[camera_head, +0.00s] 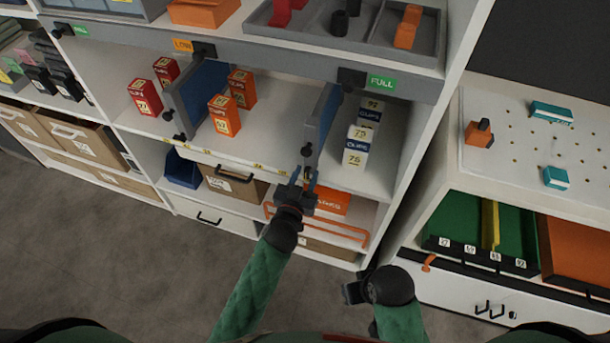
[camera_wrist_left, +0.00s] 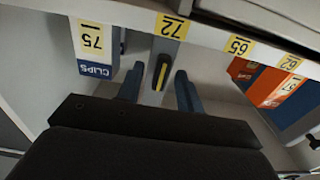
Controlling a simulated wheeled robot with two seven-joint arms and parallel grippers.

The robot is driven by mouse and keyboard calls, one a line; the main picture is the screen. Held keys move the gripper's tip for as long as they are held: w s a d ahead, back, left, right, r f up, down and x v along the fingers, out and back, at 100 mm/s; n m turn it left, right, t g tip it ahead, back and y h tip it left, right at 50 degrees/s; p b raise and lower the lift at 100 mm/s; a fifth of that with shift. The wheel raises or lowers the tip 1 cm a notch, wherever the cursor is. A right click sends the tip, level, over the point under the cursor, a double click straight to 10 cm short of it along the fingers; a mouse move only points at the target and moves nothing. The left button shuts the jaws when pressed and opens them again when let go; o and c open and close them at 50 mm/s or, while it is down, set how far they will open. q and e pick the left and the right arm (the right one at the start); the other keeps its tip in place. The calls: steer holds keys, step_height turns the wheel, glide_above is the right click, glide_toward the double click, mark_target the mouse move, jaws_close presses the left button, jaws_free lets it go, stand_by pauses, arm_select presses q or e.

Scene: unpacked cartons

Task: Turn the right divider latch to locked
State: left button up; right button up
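The right divider (camera_head: 325,115) is an upright blue panel with a grey front edge on the middle shelf. Its black latch (camera_head: 307,150) is low on the front edge. In the left wrist view the latch (camera_wrist_left: 161,73) is a black piece with a yellow stripe running roughly upright, slightly tilted. My left gripper (camera_head: 305,183) is just in front of and below it. In the wrist view its two blue-grey fingers (camera_wrist_left: 158,90) are apart, one on each side of the latch; contact cannot be told. My right gripper (camera_head: 358,288) is low, in front of the shelf; its fingers are unclear.
White-blue CLIPS boxes (camera_head: 358,144) stand right of the divider. Below is an orange rail (camera_head: 335,233). A white cabinet (camera_head: 460,285) stands at right.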

arm_select(q)
jaws_close()
